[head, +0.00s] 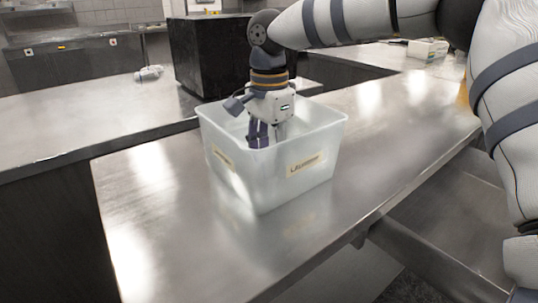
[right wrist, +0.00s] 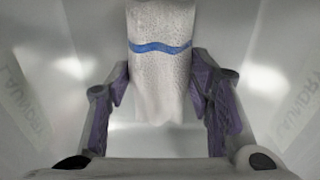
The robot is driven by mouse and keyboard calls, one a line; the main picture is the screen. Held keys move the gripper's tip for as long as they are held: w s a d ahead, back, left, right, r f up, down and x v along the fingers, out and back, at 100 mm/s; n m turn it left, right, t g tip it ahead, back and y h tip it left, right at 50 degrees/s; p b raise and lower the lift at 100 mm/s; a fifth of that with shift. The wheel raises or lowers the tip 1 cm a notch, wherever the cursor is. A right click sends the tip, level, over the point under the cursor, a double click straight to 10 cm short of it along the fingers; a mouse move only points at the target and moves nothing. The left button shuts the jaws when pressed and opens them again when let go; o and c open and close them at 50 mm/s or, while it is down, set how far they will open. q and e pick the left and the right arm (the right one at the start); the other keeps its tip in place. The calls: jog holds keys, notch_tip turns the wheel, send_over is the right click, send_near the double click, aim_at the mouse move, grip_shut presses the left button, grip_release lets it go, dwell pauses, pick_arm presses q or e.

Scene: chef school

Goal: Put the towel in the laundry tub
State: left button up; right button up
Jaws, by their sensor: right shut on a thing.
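The laundry tub (head: 300,178) is a white, translucent, open-topped bin with labels on its sides. It stands on the metal counter. My right gripper (head: 266,138) reaches down inside it from above. In the right wrist view, my right gripper (right wrist: 162,105) is shut on the towel (right wrist: 160,75), a white cloth with a wavy blue stripe. The towel is between the fingers, within the tub walls. In the head view the towel is hidden by the gripper and the tub wall. My left gripper is not in view.
The metal counter (head: 150,205) is clear to the left of the tub. A black box (head: 208,55) stands behind the tub. A small white object (head: 149,73) lies on the rear counter. A light box (head: 428,49) sits at the back right.

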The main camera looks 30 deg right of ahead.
jog(key=shift+f, duration=0.15)
jog(key=shift+f, duration=0.1)
jog(key=o, duration=1.1)
notch_tip(320, 180, up, 12)
jog(key=shift+r+b, duration=0.15)
jog(key=shift+b, duration=0.15)
